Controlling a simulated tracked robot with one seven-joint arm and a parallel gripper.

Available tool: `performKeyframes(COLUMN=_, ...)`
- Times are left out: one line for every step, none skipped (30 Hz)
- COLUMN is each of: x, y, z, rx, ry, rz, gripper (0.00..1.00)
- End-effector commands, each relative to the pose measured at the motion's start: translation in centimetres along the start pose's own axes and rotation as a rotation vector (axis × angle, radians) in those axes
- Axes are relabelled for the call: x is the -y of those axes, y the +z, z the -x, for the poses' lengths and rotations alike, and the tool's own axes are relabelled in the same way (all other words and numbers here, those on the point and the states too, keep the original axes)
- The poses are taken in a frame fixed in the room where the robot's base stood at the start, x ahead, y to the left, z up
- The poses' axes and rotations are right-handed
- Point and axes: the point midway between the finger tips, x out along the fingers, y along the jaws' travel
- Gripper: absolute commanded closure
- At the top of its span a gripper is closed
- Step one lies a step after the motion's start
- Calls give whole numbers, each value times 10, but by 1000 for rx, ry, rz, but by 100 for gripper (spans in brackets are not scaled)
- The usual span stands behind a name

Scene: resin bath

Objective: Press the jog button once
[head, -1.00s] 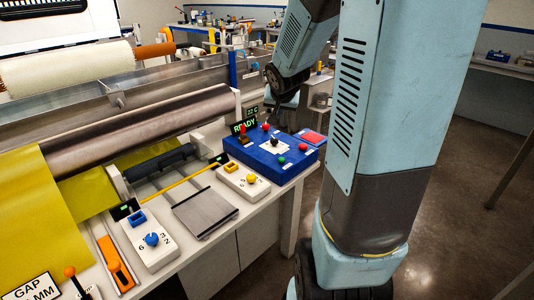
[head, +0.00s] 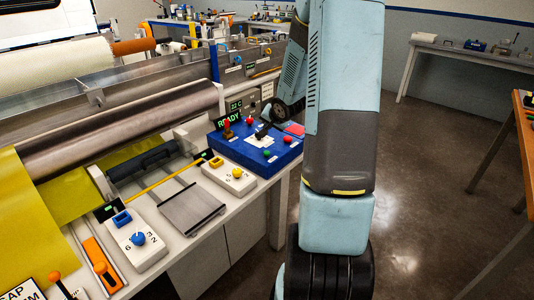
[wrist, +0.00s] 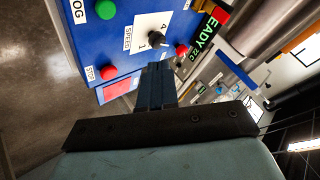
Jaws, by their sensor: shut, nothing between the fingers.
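The blue control box (head: 232,150) stands on the bench end in the head view. The green jog button (head: 267,153) is on its front part; in the wrist view it shows near the top edge (wrist: 105,8), beside a partly cut-off label. My gripper (head: 262,133) is above the middle of the box, by the white speed dial plate. In the wrist view my gripper (wrist: 155,68) is shut and empty, with its tips beside the speed dial (wrist: 157,40). It is apart from the jog button.
A red stop button (wrist: 108,72) sits beside the jog button. A lit READY display (head: 227,118) stands behind. Rollers with yellow sheet (head: 30,210) fill the left.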

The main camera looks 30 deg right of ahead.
Motion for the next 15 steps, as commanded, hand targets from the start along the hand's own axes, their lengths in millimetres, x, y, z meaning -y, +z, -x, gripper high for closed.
performKeyframes(x=0, y=0, z=0, rx=0, ry=0, rz=0, gripper=100)
performKeyframes(x=0, y=0, z=0, rx=0, ry=0, rz=0, gripper=100)
performKeyframes(x=0, y=0, z=0, rx=0, ry=1, rz=0, gripper=100)
performKeyframes(x=-1, y=1, z=-1, rx=1, ry=1, rz=0, gripper=100)
performKeyframes(x=-1, y=1, z=-2, rx=1, ry=1, rz=0, gripper=100)
performKeyframes(x=-2, y=2, z=-3, rx=2, ry=1, rz=0, gripper=100)
performKeyframes(x=-3, y=4, z=-4, rx=2, ry=1, rz=1, gripper=100)
performKeyframes(x=-4, y=5, z=-6, rx=3, ry=1, rz=1, gripper=100)
performKeyframes(x=-6, y=7, z=-8, rx=4, ry=0, rz=0, gripper=100)
performKeyframes(x=-7, y=8, z=-11, rx=4, ry=0, rz=-1, gripper=100)
performKeyframes(x=-9, y=10, z=-13, rx=4, ry=1, rz=-1, gripper=100)
performKeyframes(x=-11, y=12, z=-16, rx=4, ry=1, rz=1, gripper=100)
performKeyframes(x=-13, y=14, z=-18, rx=4, ry=1, rz=0, gripper=100)
performKeyframes(x=-15, y=16, z=-21, rx=4, ry=2, rz=0, gripper=100)
performKeyframes(x=-18, y=18, z=-24, rx=4, ry=3, rz=1, gripper=100)
